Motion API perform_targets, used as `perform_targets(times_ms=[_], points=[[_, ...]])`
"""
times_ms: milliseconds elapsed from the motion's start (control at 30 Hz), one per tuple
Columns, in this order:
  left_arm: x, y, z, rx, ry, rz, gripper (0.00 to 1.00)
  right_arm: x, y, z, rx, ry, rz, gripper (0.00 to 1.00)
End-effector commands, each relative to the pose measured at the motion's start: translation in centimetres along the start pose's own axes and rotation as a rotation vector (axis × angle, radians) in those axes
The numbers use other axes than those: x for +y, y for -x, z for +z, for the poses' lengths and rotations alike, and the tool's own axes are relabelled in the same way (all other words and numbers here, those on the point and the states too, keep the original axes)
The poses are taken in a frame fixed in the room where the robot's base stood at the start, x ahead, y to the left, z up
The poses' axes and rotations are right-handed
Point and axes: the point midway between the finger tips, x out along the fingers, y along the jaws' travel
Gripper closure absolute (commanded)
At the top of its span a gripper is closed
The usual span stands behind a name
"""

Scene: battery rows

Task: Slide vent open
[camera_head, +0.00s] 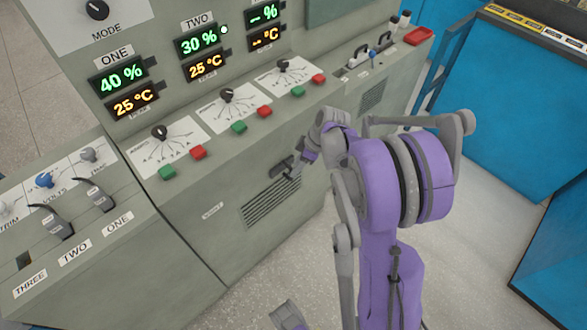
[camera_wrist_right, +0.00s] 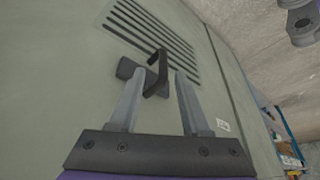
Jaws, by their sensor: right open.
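The vent (camera_head: 272,203) is a set of dark slots in the lower front of the grey-green console. The slots also show in the right wrist view (camera_wrist_right: 152,33). Beside them is a dark bracket-shaped handle (camera_wrist_right: 157,72), standing out from the panel. My right gripper (camera_head: 284,172) is at the panel, just above the vent in the head view. In the wrist view its two grey fingers (camera_wrist_right: 155,82) are open, with the handle at their tips, roughly between them. Whether a finger touches it I cannot tell.
The console top (camera_head: 215,105) carries knobs and red and green buttons above the vent. A second vent (camera_head: 372,95) is farther right. A lower panel with levers (camera_head: 95,195) stands at the left. Blue cabinets (camera_head: 500,110) stand at the right, with open floor between.

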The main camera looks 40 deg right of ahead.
Motion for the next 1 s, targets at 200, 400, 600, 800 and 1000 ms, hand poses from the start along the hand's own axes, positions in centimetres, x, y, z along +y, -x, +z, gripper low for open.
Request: perform_targets(times_ms=[200, 400, 600, 800, 1000], points=[[0.0, 0.9, -0.5, 0.003, 0.0, 0.0, 0.5, 0.0, 4.6, 0.0, 0.0, -0.003, 0.003, 0.53], [0.0, 1.2, -0.6, 0.004, 0.0, 0.0, 0.5, 0.0, 6.5, 0.0, 0.0, -0.001, 0.001, 0.53], [0.0, 1.2, -0.6, 0.004, 0.0, 0.0, 0.5, 0.1, 6.8, 0.0, 0.0, -0.001, 0.001, 0.53], [0.0, 1.2, -0.6, 0.004, 0.0, 0.0, 0.5, 0.0, 6.7, 0.0, 0.0, -0.001, 0.001, 0.53], [0.0, 1.2, -0.6, 0.004, 0.0, 0.0, 0.5, 0.0, 6.7, 0.0, 0.0, 0.0, 0.001, 0.53]])
